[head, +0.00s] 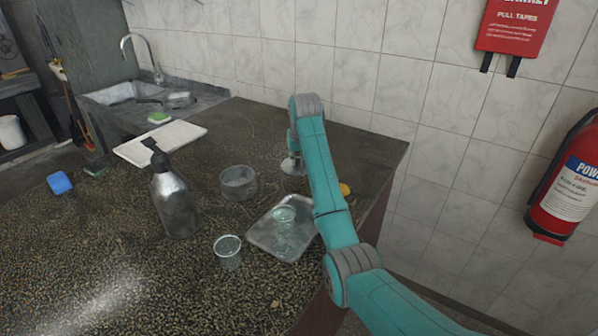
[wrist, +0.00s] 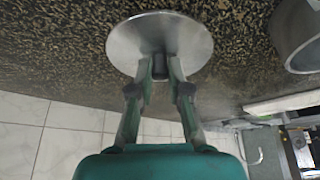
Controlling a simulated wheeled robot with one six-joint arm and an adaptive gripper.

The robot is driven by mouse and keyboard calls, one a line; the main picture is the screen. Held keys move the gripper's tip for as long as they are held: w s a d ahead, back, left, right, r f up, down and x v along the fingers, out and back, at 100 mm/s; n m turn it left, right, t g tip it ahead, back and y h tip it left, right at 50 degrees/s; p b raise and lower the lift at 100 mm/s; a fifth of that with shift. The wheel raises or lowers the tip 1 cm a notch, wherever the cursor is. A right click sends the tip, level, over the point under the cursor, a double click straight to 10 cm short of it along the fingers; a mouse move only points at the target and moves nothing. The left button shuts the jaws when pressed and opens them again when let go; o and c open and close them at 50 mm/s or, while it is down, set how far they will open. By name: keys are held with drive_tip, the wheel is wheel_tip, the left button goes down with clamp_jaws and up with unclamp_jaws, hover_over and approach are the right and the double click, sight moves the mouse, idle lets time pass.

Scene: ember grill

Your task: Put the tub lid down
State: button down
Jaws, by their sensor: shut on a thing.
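The tub lid (wrist: 190,38) is a round, flat metal disc with a dark knob. My gripper (wrist: 160,76) is shut on that knob in the wrist view. In the head view the lid (head: 292,167) shows under my gripper (head: 293,153), partly hidden by my arm, over the back part of the dark speckled counter (head: 110,235). I cannot tell whether the lid touches the counter. A round metal tub (head: 238,189), open at the top, stands to the left of the lid in the head view. Its side also shows at the right of the wrist view (wrist: 287,40).
A metal tray (head: 262,240) with a glass (head: 284,218) on it lies in front of the lid. A white board (head: 160,142) lies near the sink. A yellow thing (head: 345,189) is right of my arm.

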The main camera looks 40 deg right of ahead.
sight(298, 167)
drive_tip(key=shift+f, duration=2.35)
drive_tip(key=c, duration=1.1)
unclamp_jaws()
drive_tip(key=shift+a+f, duration=0.1)
drive_tip(key=shift+r, duration=0.4)
drive_tip(key=v, duration=1.1)
drive_tip(key=shift+s+r, duration=0.15)
drive_tip(key=shift+r, duration=0.1)
